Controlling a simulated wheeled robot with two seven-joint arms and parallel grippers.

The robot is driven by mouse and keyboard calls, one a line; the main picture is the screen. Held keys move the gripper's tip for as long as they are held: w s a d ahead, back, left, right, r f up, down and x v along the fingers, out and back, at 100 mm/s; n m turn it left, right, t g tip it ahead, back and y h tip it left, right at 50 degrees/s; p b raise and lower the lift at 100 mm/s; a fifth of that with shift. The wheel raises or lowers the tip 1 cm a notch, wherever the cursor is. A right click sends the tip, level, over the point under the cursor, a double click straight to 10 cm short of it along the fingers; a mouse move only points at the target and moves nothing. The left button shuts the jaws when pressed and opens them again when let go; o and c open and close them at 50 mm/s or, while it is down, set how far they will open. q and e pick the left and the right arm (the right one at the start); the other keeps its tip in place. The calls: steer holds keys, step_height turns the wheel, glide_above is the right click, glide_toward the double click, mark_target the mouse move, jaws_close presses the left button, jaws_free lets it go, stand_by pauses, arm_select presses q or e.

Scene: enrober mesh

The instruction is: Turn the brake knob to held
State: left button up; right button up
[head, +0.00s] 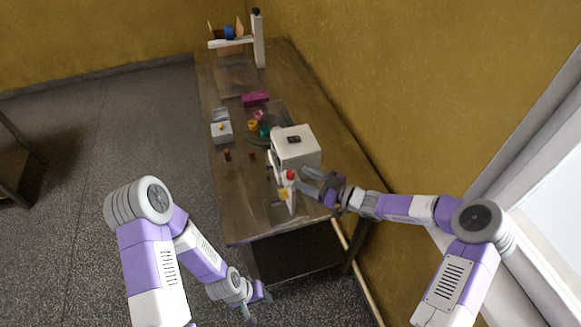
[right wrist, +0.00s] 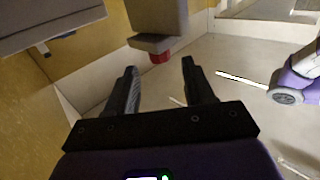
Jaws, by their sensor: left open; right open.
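A white box-shaped machine (head: 297,148) stands on the near part of the table, with a dark part on top. A small red knob-like part (head: 290,174) shows at its near side, above a white upright piece with a yellow part (head: 283,193). I cannot tell whether it is the brake knob or how it is turned. My right gripper (head: 307,181) is open and empty just right of the red part. In the right wrist view the red part (right wrist: 160,57) shows under a grey block, ahead between the open fingers. My left gripper (head: 259,304) is open and low, off the table's near end.
A grey box (head: 221,132), a magenta block (head: 255,99) and several small coloured pieces lie beyond the machine. A white stand (head: 259,45) is at the far end. The table's left near part is mostly clear.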

mark_target(294, 175)
steer(key=shift+p+x, duration=0.3)
steer(key=shift+x, duration=2.5)
steer(key=c, duration=0.9)
